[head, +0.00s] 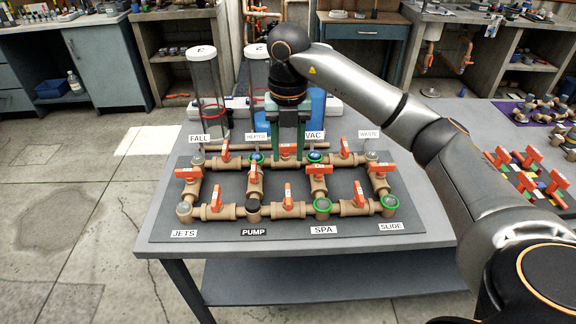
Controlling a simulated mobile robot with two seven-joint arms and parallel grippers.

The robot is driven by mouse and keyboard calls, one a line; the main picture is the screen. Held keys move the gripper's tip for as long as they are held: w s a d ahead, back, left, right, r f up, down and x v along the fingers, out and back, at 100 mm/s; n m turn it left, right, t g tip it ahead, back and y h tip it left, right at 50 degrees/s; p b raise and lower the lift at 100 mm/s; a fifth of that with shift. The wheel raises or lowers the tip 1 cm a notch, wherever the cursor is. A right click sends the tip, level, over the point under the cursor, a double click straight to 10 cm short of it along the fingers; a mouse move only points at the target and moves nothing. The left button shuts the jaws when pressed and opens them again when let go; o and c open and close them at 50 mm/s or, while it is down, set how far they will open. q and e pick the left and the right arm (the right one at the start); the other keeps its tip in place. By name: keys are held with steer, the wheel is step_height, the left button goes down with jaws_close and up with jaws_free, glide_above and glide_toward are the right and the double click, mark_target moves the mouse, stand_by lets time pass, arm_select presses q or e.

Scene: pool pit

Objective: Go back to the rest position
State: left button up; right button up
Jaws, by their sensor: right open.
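My right gripper (287,154) comes down from above over the back row of a pipe board (230,231). Its green fingers are apart, and an orange valve handle (287,150) shows between or just behind them; I cannot tell whether they touch it. The board carries tan pipes with several orange-handled valves. Labels read FALL, HEATER, VAC and WASTE at the back, and JETS, PUMP, SPA and SLIDE in front. My left gripper is not in view.
The board lies on a grey table (165,215). Clear cylinders (207,90) and a blue container (318,108) stand behind it. More orange valve handles (517,166) lie on the right side. Workbenches line the back, and open concrete floor (70,200) is at left.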

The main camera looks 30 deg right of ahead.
steer(key=shift+r, duration=0.35)
steer(key=shift+a, duration=0.1)
